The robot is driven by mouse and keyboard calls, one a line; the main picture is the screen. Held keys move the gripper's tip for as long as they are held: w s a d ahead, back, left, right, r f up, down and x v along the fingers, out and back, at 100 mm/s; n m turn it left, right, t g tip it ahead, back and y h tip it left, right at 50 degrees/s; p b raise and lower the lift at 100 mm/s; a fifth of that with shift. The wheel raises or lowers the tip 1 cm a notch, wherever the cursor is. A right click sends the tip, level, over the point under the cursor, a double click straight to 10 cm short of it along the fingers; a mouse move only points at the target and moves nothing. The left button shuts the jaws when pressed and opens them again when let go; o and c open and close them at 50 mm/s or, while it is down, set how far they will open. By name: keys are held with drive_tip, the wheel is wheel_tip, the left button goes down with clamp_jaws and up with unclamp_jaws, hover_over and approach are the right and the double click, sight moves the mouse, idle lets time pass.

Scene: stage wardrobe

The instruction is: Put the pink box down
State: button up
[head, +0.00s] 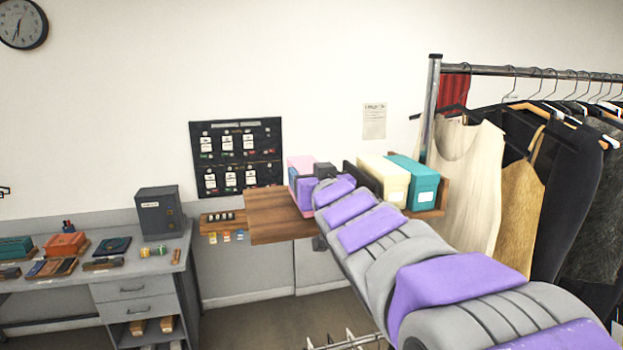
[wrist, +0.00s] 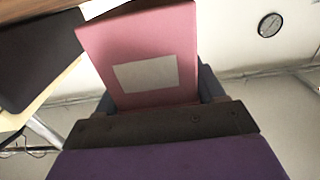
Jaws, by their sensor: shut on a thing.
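The pink box (head: 299,163) shows in the head view above the wooden wall shelf (head: 270,210), partly hidden behind my gripper (head: 318,172). In the wrist view the pink box (wrist: 140,35) fills the upper middle, with a blank pale label on its face. My gripper (wrist: 158,95) is shut on it, with a dark finger at each side of the box. I cannot tell whether the box's underside touches the shelf.
A cream box (head: 382,178) and a teal box (head: 414,182) stand on the shelf's right part. A clothes rack (head: 433,110) with hanging garments is at the right. A workbench (head: 110,270) with a grey cabinet (head: 158,211) is at the left. The shelf's left part is bare.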

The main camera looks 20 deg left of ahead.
drive_tip(key=shift+f, duration=0.5)
drive_tip(key=shift+w+a, duration=0.1)
drive_tip(key=shift+a, duration=0.15)
drive_tip(key=o, duration=0.9)
drive_tip(key=shift+a, duration=0.15)
drive_tip(key=shift+o, duration=1.2)
drive_tip(key=shift+d, duration=0.25)
drive_tip(key=b+v, duration=0.2)
drive_tip(key=v, duration=1)
drive_tip(key=shift+f, duration=0.1)
